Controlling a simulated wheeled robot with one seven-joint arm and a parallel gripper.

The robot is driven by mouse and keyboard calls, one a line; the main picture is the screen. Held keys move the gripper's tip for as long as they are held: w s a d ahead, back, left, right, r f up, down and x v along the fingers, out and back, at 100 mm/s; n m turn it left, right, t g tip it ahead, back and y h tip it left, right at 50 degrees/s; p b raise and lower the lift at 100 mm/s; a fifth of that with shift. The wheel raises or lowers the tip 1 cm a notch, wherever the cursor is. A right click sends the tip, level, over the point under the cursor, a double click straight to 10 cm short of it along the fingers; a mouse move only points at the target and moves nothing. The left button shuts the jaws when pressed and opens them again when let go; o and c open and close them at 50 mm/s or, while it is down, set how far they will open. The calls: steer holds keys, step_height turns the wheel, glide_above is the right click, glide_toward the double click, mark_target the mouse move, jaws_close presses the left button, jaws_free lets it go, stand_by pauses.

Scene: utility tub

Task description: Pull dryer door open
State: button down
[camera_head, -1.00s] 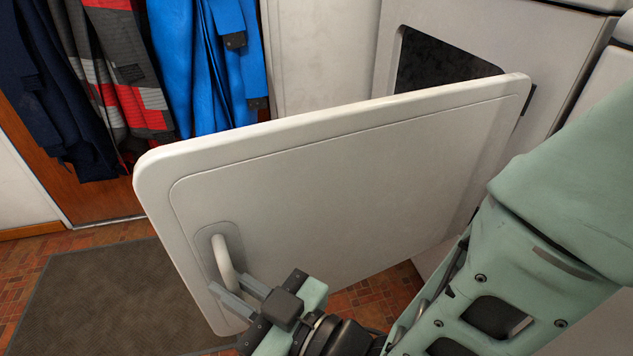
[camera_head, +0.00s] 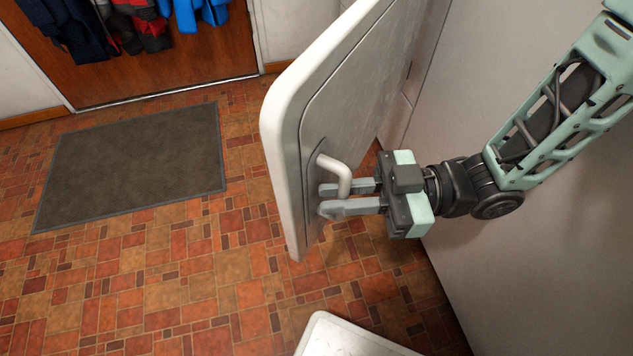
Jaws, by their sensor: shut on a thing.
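The white dryer door (camera_head: 290,130) stands swung out from the machine, seen at a steep angle in the head view. Its white curved handle (camera_head: 338,172) is on the door face near the free edge. My gripper (camera_head: 328,199) comes from the right, with its two grey fingers at the handle, one on the upper side and one on the lower. It is shut on the handle. The dryer opening is hidden behind the door.
A dark mat (camera_head: 135,165) lies on the red-brown tiled floor at left. Coats (camera_head: 130,20) hang on a wooden door (camera_head: 190,65) at the back. A white object (camera_head: 350,338) shows at the bottom edge.

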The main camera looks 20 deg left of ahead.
steer(key=shift+d+f, duration=0.2)
steer(key=shift+d, duration=0.5)
steer(key=c, duration=1.8)
jaws_free()
steer(key=shift+r, duration=0.1)
